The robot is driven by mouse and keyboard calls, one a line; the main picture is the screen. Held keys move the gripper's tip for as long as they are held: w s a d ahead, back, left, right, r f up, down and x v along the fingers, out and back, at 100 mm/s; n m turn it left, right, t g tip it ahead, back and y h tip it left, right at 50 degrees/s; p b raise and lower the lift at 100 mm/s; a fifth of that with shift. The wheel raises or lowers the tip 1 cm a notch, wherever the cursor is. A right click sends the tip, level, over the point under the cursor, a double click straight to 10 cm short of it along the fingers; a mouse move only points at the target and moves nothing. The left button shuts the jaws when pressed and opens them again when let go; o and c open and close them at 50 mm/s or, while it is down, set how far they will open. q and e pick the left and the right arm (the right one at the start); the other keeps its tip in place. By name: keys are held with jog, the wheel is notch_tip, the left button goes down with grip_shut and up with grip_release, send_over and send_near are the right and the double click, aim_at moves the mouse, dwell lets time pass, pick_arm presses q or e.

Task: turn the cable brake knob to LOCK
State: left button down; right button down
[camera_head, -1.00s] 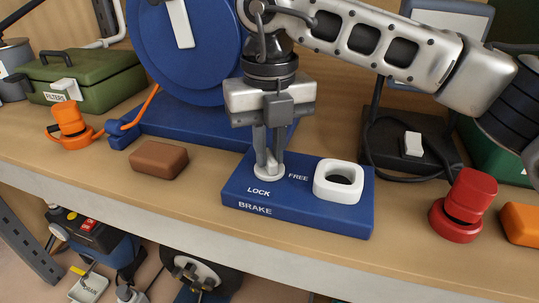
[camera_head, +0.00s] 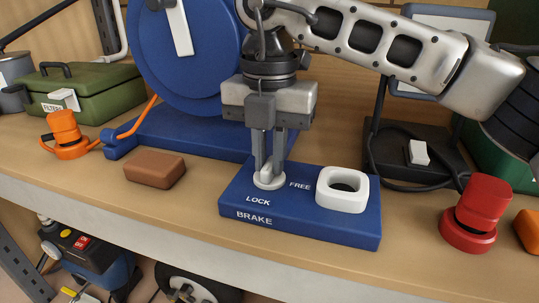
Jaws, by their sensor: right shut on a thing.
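The blue brake box (camera_head: 300,226) sits on the shelf's front part, with LOCK, FREE and BRAKE in white letters on it. The cable brake knob (camera_head: 269,184) is at its left end, a small pale round piece beside the words LOCK and FREE. My right gripper (camera_head: 269,172) points straight down and is shut on the knob from above. Its fingers hide most of the knob, so I cannot tell which word it points to. My left gripper is not in view.
A white ring-shaped piece (camera_head: 342,203) stands on the box's right end. A brown block (camera_head: 154,171), an orange plug (camera_head: 64,134) and a red knob-like piece (camera_head: 475,215) stand nearby. A blue reel (camera_head: 185,70) is behind.

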aim_at(270, 163)
jog(key=shift+r, duration=0.1)
dwell(0.3)
jog(key=c, duration=1.4)
grip_release()
jog(key=shift+c, duration=0.2)
notch_tip(270, 163, up, 16)
jog(key=p, duration=0.2)
